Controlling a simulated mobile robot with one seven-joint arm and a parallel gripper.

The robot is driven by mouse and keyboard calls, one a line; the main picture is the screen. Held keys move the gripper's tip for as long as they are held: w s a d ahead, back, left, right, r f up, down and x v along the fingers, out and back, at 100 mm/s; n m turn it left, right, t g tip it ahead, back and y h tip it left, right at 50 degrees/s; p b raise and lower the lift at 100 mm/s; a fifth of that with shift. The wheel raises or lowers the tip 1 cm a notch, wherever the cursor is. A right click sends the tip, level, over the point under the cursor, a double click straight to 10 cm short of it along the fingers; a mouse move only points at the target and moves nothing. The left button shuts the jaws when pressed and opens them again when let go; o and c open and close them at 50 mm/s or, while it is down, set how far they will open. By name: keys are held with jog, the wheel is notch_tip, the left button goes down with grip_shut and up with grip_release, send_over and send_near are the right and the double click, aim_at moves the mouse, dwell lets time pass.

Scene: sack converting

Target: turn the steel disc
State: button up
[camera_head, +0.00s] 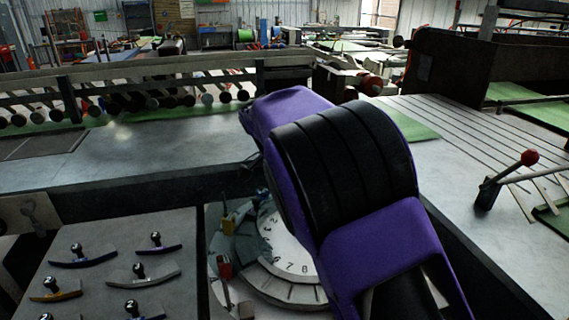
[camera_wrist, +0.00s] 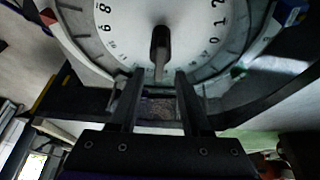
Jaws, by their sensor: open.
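The steel disc (camera_head: 284,250) is a pale round plate with dark numbers, set in a wider grey ring (camera_head: 290,288) at the bottom middle of the head view. My purple arm covers its right side. In the wrist view the disc (camera_wrist: 125,25) fills the top, with a dark upright handle or pointer (camera_wrist: 160,45) near its middle. My gripper (camera_wrist: 158,76) is open, its two fingers pointing at the disc on either side of the handle's lower end. I cannot tell how far the fingers are from the handle. The head view hides my gripper behind the arm.
A grey panel (camera_head: 105,235) at left carries several curved pieces with black knobs. A red-knobbed lever (camera_head: 507,178) rises at right. A long grey table edge lies behind.

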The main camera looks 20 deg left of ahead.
jog(key=p+v, duration=0.1)
jog(key=v, duration=1.2)
jog(key=shift+r, duration=0.15)
jog(key=shift+s, duration=0.1)
